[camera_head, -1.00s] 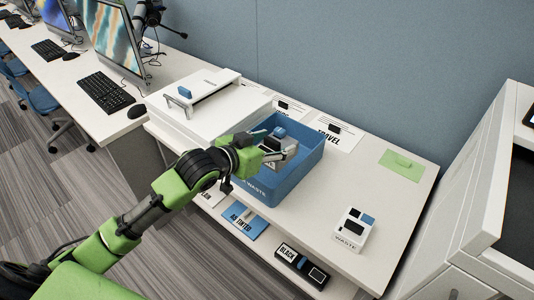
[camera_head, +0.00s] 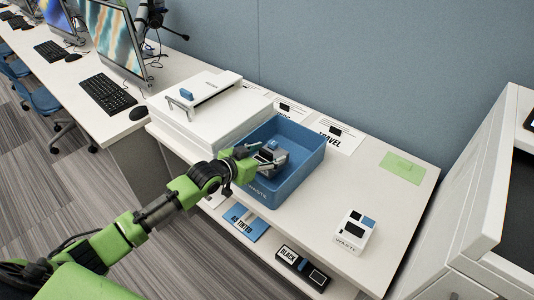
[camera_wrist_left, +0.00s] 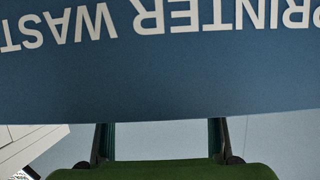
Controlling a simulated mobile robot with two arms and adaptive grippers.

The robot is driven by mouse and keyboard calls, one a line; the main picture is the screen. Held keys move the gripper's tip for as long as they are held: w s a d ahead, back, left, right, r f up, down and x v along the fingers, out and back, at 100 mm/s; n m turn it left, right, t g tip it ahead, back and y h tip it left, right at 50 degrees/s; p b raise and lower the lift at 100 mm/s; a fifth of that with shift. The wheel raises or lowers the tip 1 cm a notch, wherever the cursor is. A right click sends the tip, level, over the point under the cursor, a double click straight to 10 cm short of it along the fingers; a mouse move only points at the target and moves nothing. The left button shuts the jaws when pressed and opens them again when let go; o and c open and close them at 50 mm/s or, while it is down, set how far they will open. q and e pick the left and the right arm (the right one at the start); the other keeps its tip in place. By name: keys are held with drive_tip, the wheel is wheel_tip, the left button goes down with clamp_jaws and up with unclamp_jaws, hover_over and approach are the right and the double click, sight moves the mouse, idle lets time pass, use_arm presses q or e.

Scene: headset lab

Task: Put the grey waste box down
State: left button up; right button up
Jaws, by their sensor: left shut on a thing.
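The grey waste box (camera_head: 270,160) is small and dark grey with a blue part near its top. It is inside the open blue bin (camera_head: 262,192), near the bin's front-left wall. My left gripper (camera_head: 247,157) reaches over that wall and is shut on the grey box. I cannot tell whether the box touches the bin floor. In the left wrist view, the bin's blue wall (camera_wrist_left: 160,95) with upside-down "PRINTER WASTE" lettering fills the upper part and hides the box. The finger bases show below it. My right gripper is not in view.
A white printer (camera_head: 205,115) stands left of the bin. A white box marked WASTE (camera_head: 355,232) stands at the table's front right. A green pad (camera_head: 403,167) lies at the back right. Cartridge boxes (camera_head: 302,268) sit on the lower shelf.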

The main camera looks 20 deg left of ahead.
use_arm(q)
drive_tip(key=shift+r, duration=0.15)
drive_tip(key=shift+f+b, duration=0.3)
drive_tip(key=shift+f, duration=0.3)
drive_tip(key=o, duration=1.5)
drive_tip(key=shift+f, duration=0.1)
drive_tip(key=shift+c, duration=0.2)
drive_tip(key=shift+r, duration=0.4)
drive_tip(key=v, duration=1.2)
drive_tip(key=shift+r, duration=0.3)
